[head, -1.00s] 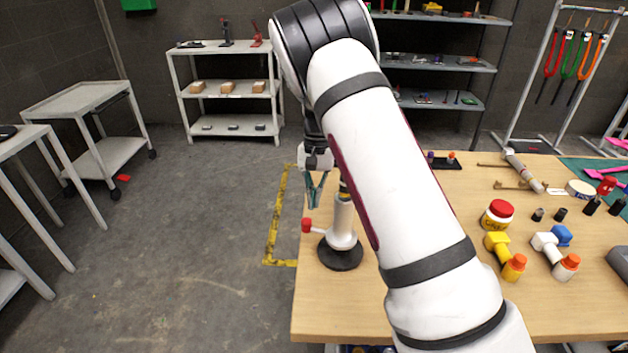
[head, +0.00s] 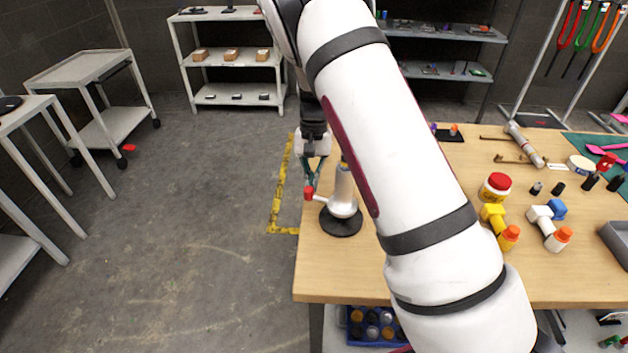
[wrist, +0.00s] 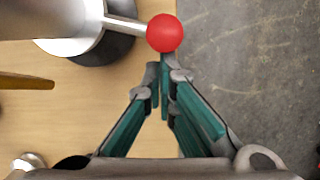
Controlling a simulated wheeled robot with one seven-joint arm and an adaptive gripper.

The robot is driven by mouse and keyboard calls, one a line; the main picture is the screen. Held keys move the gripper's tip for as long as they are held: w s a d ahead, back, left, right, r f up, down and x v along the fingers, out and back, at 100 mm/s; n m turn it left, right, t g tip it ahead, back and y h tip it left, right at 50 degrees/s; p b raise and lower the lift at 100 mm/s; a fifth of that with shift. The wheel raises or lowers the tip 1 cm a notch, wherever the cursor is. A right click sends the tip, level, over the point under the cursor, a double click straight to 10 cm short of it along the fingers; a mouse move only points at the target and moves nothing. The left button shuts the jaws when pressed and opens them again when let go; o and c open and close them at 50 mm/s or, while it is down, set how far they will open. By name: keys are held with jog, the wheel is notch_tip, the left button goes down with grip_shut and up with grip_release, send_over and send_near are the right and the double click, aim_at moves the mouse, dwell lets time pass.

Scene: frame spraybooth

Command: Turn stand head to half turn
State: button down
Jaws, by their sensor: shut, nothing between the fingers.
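The stand (head: 342,207) is on the wooden table near its left edge, with a white body on a round black base. A short lever with a red ball knob (head: 309,193) sticks out to its left. In the wrist view the red knob (wrist: 165,33) is just ahead of the fingertips, and the stand's white body is at the upper left. My gripper (head: 312,180) points down beside the stand, its green fingers shut and empty. In the wrist view, the fingertips (wrist: 163,72) are right by the knob; I cannot tell whether they touch. My arm hides part of the stand head.
The wooden table (head: 440,275) holds a red-lidded jar (head: 496,187), a yellow fitting (head: 500,225) and a white fitting (head: 549,224) to the right. Shelves stand behind. Open floor (head: 200,220) lies left of the table.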

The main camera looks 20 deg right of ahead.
jog(key=shift+s+a+n+h, duration=0.15)
jog(key=shift+s+a+n, duration=0.2)
jog(key=shift+a+n, duration=0.25)
jog(key=shift+s+a+n+h, duration=0.15)
jog(key=shift+s+a+n, duration=0.25)
jog(key=shift+n, duration=0.4)
jog(key=shift+w, duration=0.1)
jog(key=v, duration=1.2)
